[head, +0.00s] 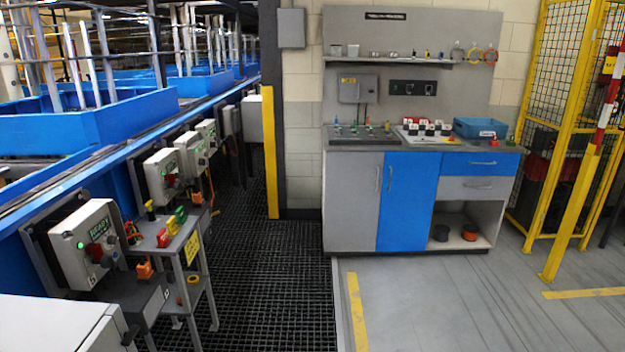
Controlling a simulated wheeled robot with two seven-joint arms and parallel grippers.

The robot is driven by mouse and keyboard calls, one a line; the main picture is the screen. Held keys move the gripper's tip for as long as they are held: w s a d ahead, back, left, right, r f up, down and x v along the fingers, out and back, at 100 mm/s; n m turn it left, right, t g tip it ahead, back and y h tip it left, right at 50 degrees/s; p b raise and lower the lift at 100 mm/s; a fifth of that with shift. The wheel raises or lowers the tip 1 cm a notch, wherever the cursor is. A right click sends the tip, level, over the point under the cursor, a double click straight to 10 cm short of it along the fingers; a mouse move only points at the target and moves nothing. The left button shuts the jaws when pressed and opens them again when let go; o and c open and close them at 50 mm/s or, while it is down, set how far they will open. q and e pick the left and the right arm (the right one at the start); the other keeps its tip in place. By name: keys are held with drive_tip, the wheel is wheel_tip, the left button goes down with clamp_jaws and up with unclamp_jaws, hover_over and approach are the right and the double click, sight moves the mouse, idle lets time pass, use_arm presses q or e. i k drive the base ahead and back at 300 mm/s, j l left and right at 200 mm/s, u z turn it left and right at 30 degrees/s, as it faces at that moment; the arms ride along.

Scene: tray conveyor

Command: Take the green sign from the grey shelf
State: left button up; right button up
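A small grey stand with shelves (196,258) stands at the left, beside the conveyor. On its top are several small upright coloured pieces. Neither of my grippers is in view.
Control boxes (90,245) line the blue conveyor (120,160) just behind the stand. A white box (60,325) fills the lower left corner. A workbench (408,190) stands at the back, and a yellow fence (570,110) at the right. The floor (440,305) in front is clear.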

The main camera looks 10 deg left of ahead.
sight(181, 217)
drive_tip(key=i+u, duration=0.15)
drive_tip(key=i, duration=0.8)
drive_tip(key=i+l+u, duration=0.15)
drive_tip(key=i, duration=0.85)
